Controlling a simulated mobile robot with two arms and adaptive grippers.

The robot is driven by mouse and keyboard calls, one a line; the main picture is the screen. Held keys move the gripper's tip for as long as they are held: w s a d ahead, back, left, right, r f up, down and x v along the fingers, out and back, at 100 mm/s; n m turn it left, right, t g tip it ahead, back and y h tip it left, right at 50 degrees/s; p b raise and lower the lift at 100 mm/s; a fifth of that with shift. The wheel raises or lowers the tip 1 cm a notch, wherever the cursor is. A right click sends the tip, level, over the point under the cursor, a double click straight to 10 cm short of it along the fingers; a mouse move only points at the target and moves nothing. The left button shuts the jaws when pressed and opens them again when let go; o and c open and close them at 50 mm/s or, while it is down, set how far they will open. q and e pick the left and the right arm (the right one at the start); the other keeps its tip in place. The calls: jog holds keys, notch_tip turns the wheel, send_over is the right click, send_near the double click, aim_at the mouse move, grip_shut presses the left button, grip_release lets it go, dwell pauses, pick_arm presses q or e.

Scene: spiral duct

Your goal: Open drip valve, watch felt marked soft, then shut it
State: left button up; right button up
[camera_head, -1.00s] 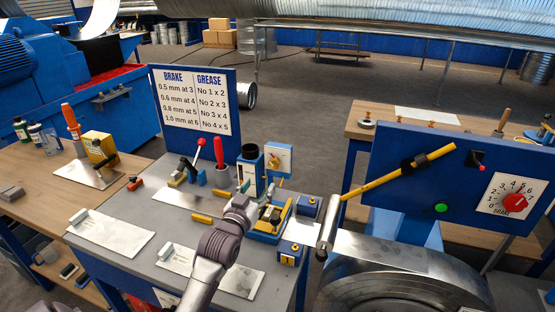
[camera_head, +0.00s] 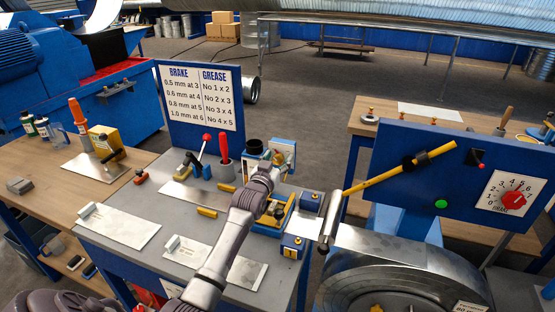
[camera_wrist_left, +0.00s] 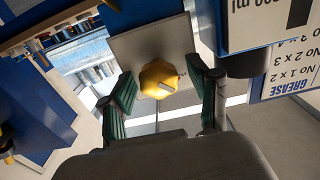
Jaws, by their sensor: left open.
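The yellow knob (camera_wrist_left: 158,78) sits on a square grey plate (camera_wrist_left: 130,45) in the left wrist view; I take it for the drip valve. My left gripper (camera_wrist_left: 162,76) is open, its green-padded fingers on either side of the knob; contact is unclear. In the head view the plate (camera_head: 289,146) stands behind the bench fixture, and my left gripper (camera_head: 272,172) is at it, hiding most of the knob. A blue and yellow fixture (camera_head: 285,222) lies below the gripper. I cannot make out a felt marked soft. My right gripper is not in view.
A container with a black cap (camera_head: 254,146) stands close left of the plate. A red-handled tool (camera_head: 223,149) and a small lever clamp (camera_head: 194,165) are further left. A blue brake and grease board (camera_head: 202,105) rises behind. A metal roller machine (camera_head: 400,265) is at right.

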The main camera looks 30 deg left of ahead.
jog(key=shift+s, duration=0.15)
pick_arm(q)
jog(key=c, duration=1.2)
jog(key=shift+o, duration=0.2)
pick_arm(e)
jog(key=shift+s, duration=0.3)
pick_arm(q)
jog(key=shift+m, duration=0.5)
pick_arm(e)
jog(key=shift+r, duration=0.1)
pick_arm(q)
jog(key=m, duration=0.3)
jog(key=shift+d+m+p, duration=0.1)
jog(key=shift+m+p, duration=0.3)
jog(key=m, duration=0.6)
jog(key=shift+d+f, duration=0.1)
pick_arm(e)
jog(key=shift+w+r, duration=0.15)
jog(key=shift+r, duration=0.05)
pick_arm(q)
jog(key=shift+m, duration=0.4)
